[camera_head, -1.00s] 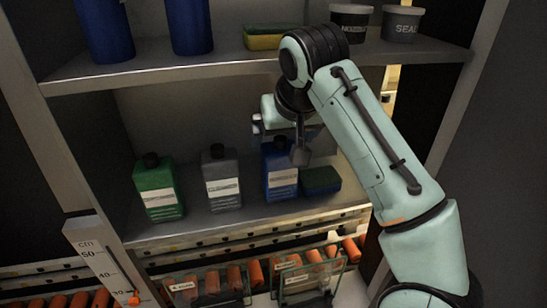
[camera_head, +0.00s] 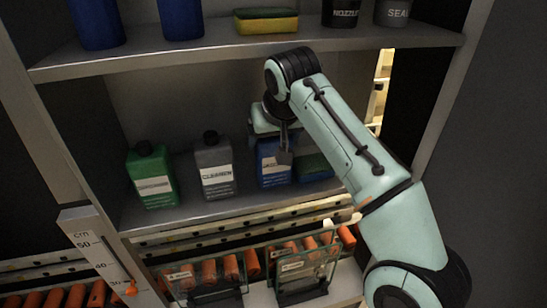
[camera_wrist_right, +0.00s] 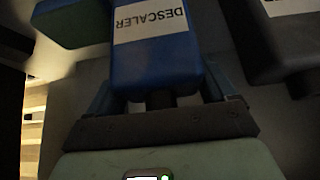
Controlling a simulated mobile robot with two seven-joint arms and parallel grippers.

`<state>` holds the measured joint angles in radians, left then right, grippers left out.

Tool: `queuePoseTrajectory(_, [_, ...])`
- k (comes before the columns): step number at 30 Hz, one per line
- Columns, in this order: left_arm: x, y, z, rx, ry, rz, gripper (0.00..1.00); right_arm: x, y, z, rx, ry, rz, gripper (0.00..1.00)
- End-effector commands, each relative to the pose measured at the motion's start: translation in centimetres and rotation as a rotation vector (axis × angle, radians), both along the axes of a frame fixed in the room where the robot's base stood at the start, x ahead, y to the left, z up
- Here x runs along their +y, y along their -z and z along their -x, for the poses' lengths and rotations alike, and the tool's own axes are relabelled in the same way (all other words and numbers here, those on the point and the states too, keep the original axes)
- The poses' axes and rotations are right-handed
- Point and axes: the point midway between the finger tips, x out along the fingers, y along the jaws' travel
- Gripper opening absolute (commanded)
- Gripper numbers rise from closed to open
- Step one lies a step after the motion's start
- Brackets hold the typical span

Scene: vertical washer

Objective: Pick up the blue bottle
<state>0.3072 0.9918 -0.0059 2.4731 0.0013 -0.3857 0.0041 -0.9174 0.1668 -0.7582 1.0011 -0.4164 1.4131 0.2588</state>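The blue bottle (camera_head: 268,172) stands upright on the middle shelf, to the right of a grey bottle. In the right wrist view the blue bottle (camera_wrist_right: 155,55) shows a white label reading DESCALER, upside down, with its dark cap close to the palm. My right gripper (camera_head: 275,140) is over the bottle's top, hiding its cap in the head view. In the right wrist view its fingers (camera_wrist_right: 158,85) stand open on either side of the bottle's upper part. Firm contact cannot be made out. My left gripper is not in view.
A grey bottle (camera_head: 214,168) and a green bottle (camera_head: 152,177) stand to the left. A dark green and blue sponge (camera_head: 315,167) lies close on the right. The upper shelf (camera_head: 215,58) holds containers and a yellow sponge (camera_head: 266,21). Glass bins (camera_head: 305,275) are below.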

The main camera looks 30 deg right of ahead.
Motion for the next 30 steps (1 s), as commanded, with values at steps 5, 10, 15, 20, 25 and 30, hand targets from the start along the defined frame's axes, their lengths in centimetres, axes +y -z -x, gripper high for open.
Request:
queuePoseTrajectory(5, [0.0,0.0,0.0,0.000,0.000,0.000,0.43,0.0,-0.1,0.0,-0.004,-0.001,0.000,0.01])
queuePoseTrajectory(10, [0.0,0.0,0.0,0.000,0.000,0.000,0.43,0.0,-0.1,0.0,-0.004,-0.001,0.000,0.01])
queuePoseTrajectory(15, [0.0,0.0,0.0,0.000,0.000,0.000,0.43,-0.1,-0.2,0.0,-0.003,0.002,0.000,0.01])
queuePoseTrajectory(20, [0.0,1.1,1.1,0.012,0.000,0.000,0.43,0.4,0.0,1.2,-0.002,-0.005,-0.001,0.01])
queuePoseTrajectory(25, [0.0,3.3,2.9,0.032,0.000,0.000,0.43,1.0,0.2,3.9,-0.002,-0.006,-0.003,0.01])
queuePoseTrajectory(30, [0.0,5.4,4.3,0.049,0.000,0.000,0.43,1.8,0.2,7.0,-0.003,-0.006,-0.004,0.01])
